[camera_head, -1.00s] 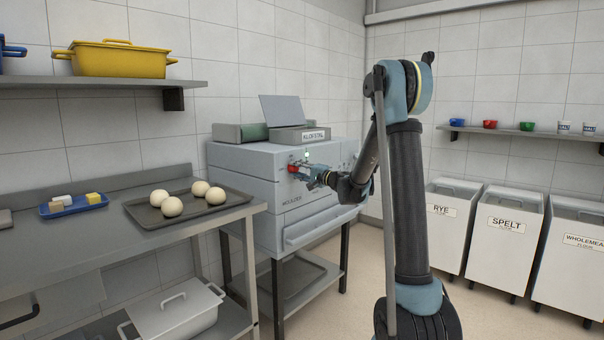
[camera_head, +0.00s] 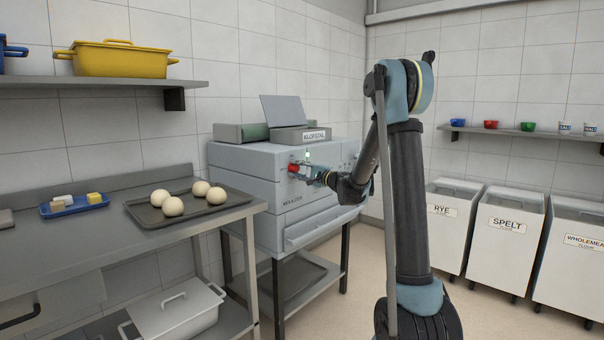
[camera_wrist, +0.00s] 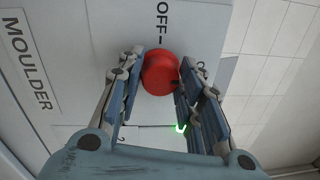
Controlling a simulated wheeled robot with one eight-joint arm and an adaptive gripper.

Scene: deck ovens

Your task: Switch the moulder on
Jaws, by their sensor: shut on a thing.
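The moulder (camera_head: 245,160) is a grey machine on dark legs, with a red knob (camera_head: 293,168) on its front. In the wrist view the round red knob (camera_wrist: 160,74) sits between the two fingers of my gripper (camera_wrist: 158,82), which is shut on it. The gripper (camera_head: 304,173) also shows at the machine's front in the head view. The word OFF (camera_wrist: 162,22) is printed beside the knob; another mark is mostly hidden behind the right finger. A green lamp (camera_head: 307,154) glows above the knob. The knob's exact setting cannot be told.
A steel table (camera_head: 190,231) at left holds a tray (camera_head: 229,204) with several dough balls and a blue tray (camera_head: 46,210) with small blocks. Flour bins (camera_head: 500,255) stand at right. A shelf (camera_head: 110,83) carries a yellow pot (camera_head: 120,60). Floor between moulder and bins is clear.

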